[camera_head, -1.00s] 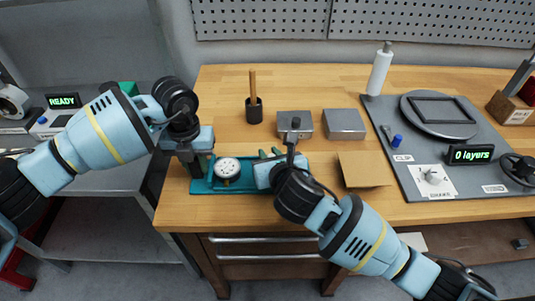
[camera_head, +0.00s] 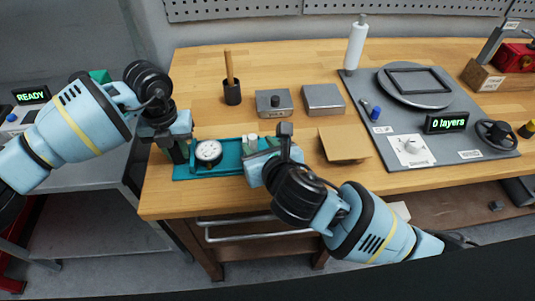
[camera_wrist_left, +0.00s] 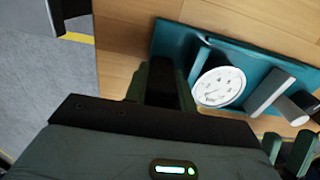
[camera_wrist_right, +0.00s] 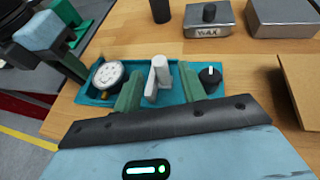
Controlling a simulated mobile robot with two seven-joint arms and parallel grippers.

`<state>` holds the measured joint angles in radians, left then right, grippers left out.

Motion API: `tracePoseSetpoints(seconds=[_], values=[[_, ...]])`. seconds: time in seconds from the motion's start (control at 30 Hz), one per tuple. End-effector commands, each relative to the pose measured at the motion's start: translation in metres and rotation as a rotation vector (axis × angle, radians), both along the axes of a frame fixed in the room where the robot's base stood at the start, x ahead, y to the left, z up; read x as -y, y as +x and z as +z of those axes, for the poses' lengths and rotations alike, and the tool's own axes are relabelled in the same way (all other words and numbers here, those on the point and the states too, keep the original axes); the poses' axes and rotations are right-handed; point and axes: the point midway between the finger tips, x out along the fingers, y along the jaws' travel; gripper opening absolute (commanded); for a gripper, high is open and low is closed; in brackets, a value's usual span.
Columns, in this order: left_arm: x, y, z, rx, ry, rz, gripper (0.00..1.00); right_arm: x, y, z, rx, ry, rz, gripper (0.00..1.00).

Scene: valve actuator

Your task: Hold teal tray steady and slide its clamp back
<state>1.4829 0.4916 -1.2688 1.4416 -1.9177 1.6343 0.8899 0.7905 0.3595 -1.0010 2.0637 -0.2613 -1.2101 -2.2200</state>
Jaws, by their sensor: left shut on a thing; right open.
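The teal tray (camera_head: 186,174) lies near the front edge of the wooden bench and carries a round white dial gauge (camera_head: 208,152). Its pale clamp (camera_wrist_right: 158,80) stands upright right of the gauge, with a black knob (camera_wrist_right: 210,75) further right. My left gripper (camera_wrist_left: 163,85) is shut on the tray's left end, beside the gauge; the exact contact is partly hidden. My right gripper (camera_wrist_right: 158,92) is open, one green finger on each side of the clamp in the right wrist view; I cannot tell whether either touches it. In the head view my right gripper hides the tray's right part.
Behind the tray stand a dark cup with a stick (camera_head: 232,92), a grey WAX box (camera_head: 273,103) and a plain metal box (camera_head: 323,99). A brown board (camera_head: 345,144) lies to the right, then a grey mat (camera_head: 455,157) with a turntable. Bench between is clear.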

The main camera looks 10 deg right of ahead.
Motion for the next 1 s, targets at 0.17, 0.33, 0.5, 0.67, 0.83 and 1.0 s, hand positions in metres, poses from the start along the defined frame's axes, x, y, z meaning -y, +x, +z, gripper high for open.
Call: tracePoseSetpoints(seconds=[0.17,0.33,0.5,0.67,0.83,1.0], values=[[-0.001,-0.003,-0.008,-0.014,0.005,0.0,0.0,0.007,-0.026,0.009,-0.002,0.001,0.001,0.41],[-0.001,-0.003,-0.008,-0.014,0.005,-0.001,0.0,0.011,-0.04,0.015,-0.001,0.0,0.0,0.41],[-0.001,-0.003,-0.008,-0.014,0.005,-0.001,0.0,0.013,-0.046,0.017,-0.002,-0.001,0.0,0.41],[-0.001,-0.003,-0.008,-0.014,0.005,-0.001,0.0,0.013,-0.046,0.017,-0.002,-0.001,0.0,0.41],[-0.001,-0.003,-0.008,-0.014,0.005,-0.001,0.0,0.013,-0.046,0.017,-0.002,-0.001,-0.001,0.41],[-0.001,-0.002,-0.006,-0.011,0.004,-0.001,0.46,0.013,-0.045,0.018,-0.002,-0.001,-0.001,0.41]])
